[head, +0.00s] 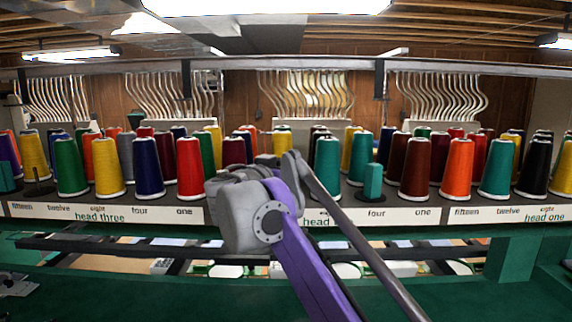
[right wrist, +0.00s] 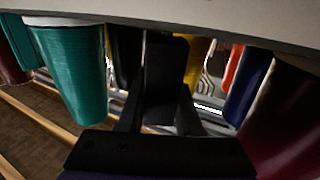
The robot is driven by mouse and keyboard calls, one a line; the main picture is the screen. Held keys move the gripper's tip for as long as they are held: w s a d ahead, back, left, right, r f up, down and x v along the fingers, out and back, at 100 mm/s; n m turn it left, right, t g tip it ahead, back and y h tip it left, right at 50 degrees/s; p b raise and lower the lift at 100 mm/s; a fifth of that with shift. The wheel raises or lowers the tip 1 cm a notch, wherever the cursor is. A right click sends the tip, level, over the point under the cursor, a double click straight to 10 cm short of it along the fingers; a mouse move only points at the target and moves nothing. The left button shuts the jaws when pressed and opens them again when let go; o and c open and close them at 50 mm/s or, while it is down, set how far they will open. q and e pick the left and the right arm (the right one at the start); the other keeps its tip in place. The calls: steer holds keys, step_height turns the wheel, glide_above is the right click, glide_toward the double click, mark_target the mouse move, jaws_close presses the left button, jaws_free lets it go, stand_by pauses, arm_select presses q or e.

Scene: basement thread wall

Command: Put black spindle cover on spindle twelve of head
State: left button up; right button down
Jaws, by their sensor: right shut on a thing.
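My right gripper shows in the right wrist view (right wrist: 160,110), with its two dark fingers shut on the black spindle cover (right wrist: 166,75). In the head view, my grey wrist and purple arm hide the fingertips and the cover. The wrist is in front of the thread rack, at the left part of the middle head's label strip (head: 345,217). Its twelve label and the spindle behind my wrist are hidden there. In the wrist view, which looks upside down, the cover is between a teal cone (right wrist: 72,75) and a maroon cone (right wrist: 285,125). My left gripper is not in view.
Rows of thread cones fill the rack. A teal cone (head: 327,165) is right of my wrist and a maroon cone (head: 233,151) left of it. A thin bare post (head: 38,174) shows at the left.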

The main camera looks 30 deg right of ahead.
steer(key=shift+f, duration=0.2)
steer(key=c, duration=0.5)
jaws_free()
steer(key=shift+r, duration=0.1)
steer(key=v, duration=1)
steer(key=shift+s+a+b, duration=0.25)
steer(key=shift+a+b, duration=0.05)
